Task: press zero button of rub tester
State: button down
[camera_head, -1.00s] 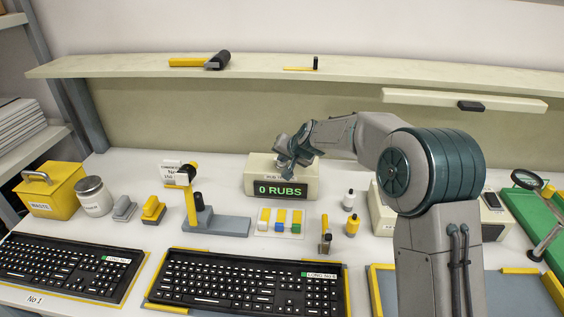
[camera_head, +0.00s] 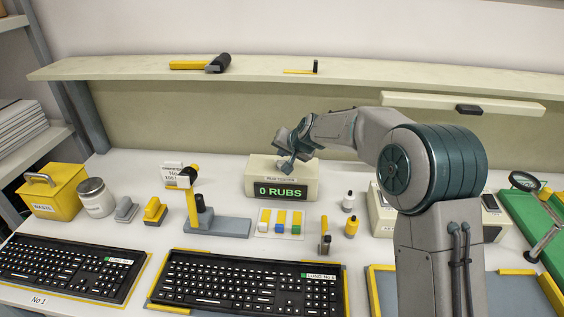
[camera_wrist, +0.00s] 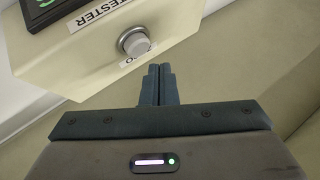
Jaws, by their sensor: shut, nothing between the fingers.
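The rub tester (camera_head: 258,178) is a cream box on the bench, and its dark display (camera_head: 280,190) reads "0 RUBS" in green. In the head view my gripper (camera_head: 286,164) is over the top of the tester and hides the button.
A yellow-and-grey stand (camera_head: 215,222) is left of the tester. Keyboards (camera_head: 245,285) lie along the front. A shelf (camera_head: 130,65) runs behind.

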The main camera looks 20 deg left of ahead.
notch_tip(320, 180, up, 4)
jog(key=shift+r+p, duration=0.15)
jog(key=shift+p, duration=1)
jog(key=s+d+r+h, duration=0.25)
jog(key=s+d, duration=0.45)
jog(key=d, duration=0.5)
jog(key=s+d+r+h, duration=0.2)
jog(key=s+d+r, duration=0.2)
jog(key=s+d, duration=0.55)
jog(key=s+d+f+g+h, duration=0.1)
jog(key=s+d+f, duration=0.1)
jog(key=s+d, duration=0.7)
jog(key=s+d+f+g+h, duration=0.1)
jog(key=s+d+f+g, duration=0.1)
jog(key=s+d, duration=0.7)
jog(key=shift+s+f+m, duration=0.15)
jog(key=shift+s+m, duration=0.25)
jog(key=shift+s, duration=0.55)
jog(key=shift+h, duration=0.25)
